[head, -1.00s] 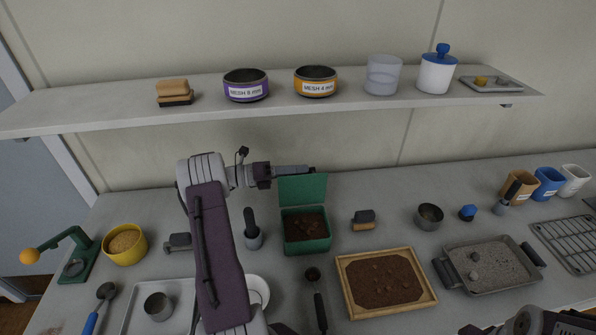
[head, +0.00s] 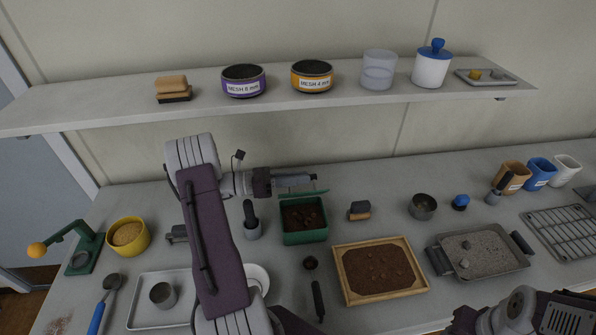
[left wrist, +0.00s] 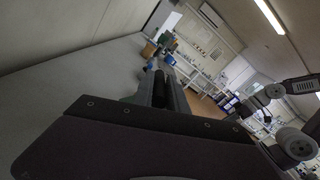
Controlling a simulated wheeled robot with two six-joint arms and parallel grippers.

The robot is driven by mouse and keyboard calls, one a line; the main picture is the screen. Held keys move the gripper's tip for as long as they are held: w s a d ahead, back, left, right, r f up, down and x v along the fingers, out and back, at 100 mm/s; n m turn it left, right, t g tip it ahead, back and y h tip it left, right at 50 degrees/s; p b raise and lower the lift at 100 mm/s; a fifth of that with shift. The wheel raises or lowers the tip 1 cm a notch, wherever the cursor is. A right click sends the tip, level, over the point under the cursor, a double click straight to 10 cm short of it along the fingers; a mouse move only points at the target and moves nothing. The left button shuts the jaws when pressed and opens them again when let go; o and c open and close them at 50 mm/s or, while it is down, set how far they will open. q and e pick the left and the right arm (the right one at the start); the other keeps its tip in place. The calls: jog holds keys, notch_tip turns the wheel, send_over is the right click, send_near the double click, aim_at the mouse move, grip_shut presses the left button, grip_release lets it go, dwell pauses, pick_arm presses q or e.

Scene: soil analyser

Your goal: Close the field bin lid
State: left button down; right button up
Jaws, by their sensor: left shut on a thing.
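The green field bin (head: 304,236) stands on the bench with dark soil inside. Its lid (head: 310,194) shows almost edge-on as a thin green strip above the bin's back part, apart from the front rim. My left gripper (head: 312,183) is at the lid's free edge, shut on it; the fingers partly hide the lid. In the left wrist view the fingers (left wrist: 168,88) show dark, and a small patch of green lies beside them. Only links of my right arm show at the lower right; its jaws are not visible.
A grey holder (head: 252,231) stands left of the bin, and a wood-and-grey brush (head: 359,211) right of it. A wooden soil tray (head: 342,279) and a dark scoop (head: 318,300) lie in front. The shelf (head: 420,98) with sieves runs above and behind.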

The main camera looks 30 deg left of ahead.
pick_arm(q)
jog(key=shift+s+d+f, duration=0.15)
jog(key=shift+s+d, duration=0.05)
jog(key=shift+s, duration=0.05)
dwell(0.4)
jog(key=c, duration=1.4)
grip_release()
jog(key=shift+o, duration=0.2)
jog(key=shift+w+a, duration=0.1)
jog(key=shift+a, duration=0.05)
